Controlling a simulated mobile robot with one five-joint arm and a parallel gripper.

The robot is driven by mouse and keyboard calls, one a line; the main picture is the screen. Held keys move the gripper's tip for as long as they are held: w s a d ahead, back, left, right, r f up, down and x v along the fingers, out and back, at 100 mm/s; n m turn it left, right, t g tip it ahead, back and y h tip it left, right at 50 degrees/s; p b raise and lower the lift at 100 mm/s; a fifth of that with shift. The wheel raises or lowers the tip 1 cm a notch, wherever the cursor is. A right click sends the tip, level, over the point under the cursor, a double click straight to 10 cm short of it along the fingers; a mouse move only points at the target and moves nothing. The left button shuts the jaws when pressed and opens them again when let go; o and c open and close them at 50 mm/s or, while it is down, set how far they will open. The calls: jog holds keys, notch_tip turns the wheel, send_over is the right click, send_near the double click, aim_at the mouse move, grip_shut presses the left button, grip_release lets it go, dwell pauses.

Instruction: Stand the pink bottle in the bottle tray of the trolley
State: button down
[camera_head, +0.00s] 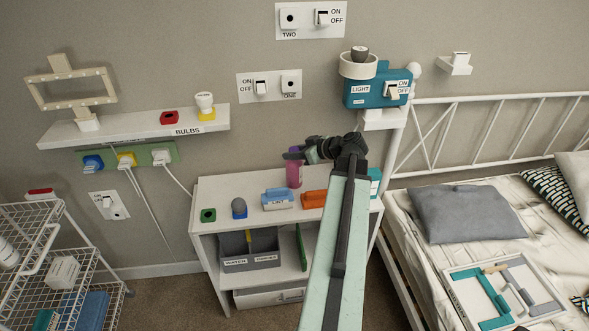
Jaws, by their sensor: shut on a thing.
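The pink bottle (293,174) is upright, with a purple top, over the back of the white shelf unit. My gripper (296,154) reaches in from the right and is shut on the bottle near its top. I cannot tell whether the bottle's base touches the shelf top. A white wire trolley (45,243) with several tiers stands at the left edge, partly cut off by the frame. It holds white items and blue and teal boxes. I cannot make out which part of it is the bottle tray.
A grey bin (248,262) sits below. A bed (440,230) stands right. Cords hang from the wall sockets at left.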

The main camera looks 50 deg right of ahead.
aim_at(294, 170)
notch_tip(294, 170, down, 3)
jog(key=b, duration=0.3)
jog(key=shift+f, duration=0.2)
jog(key=c, duration=1)
grip_release()
